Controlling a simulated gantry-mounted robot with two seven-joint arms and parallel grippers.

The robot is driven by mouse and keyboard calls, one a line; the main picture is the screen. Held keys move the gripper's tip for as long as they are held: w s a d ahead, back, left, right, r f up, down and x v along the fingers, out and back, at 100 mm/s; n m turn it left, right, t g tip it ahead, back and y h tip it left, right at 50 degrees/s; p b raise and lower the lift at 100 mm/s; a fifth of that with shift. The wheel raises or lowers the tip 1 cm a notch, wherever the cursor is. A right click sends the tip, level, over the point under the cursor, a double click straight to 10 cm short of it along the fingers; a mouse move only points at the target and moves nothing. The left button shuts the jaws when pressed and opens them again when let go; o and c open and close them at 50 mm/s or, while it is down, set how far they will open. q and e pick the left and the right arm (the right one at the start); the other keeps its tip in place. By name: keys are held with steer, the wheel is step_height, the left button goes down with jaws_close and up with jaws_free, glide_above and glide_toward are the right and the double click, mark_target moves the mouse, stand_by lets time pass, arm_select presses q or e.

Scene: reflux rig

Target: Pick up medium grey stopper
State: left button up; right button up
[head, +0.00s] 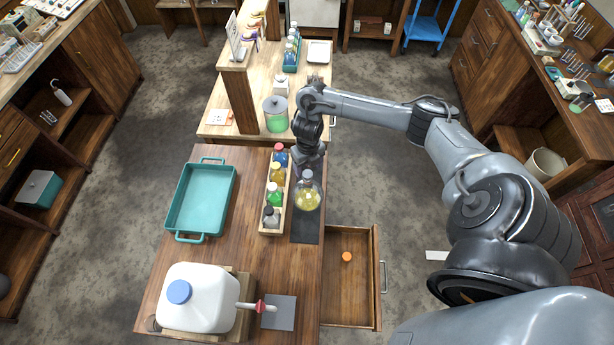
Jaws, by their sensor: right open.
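A round flask (307,196) with yellow liquid stands on a dark mat on the wooden table. A small grey piece, which looks like the grey stopper (306,174), sits at the top of its neck. My right gripper (311,165) comes down from behind, just above and touching or nearly touching the neck in the picture. It is open, and its fingertips are small and partly hidden, so I cannot tell whether they are around the stopper or behind it. My left gripper is out of view.
A wooden rack (263,205) of colour-capped bottles stands close left of the flask. A teal tray (203,198) lies empty further left. A white jug (200,297) with a tap is in front. An open drawer (348,290) holds an orange disc (347,257). A grey-lidded jar (275,115) stands behind.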

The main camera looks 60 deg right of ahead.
mark_target(307, 173)
step_height(307, 173, down, 2)
steer(key=shift+f, duration=0.4)
steer(key=shift+w+f+p, duration=0.1)
steer(key=shift+f+p, duration=0.2)
steer(key=shift+f, duration=1.05)
steer(key=c, duration=1.1)
steer(key=shift+r, duration=0.15)
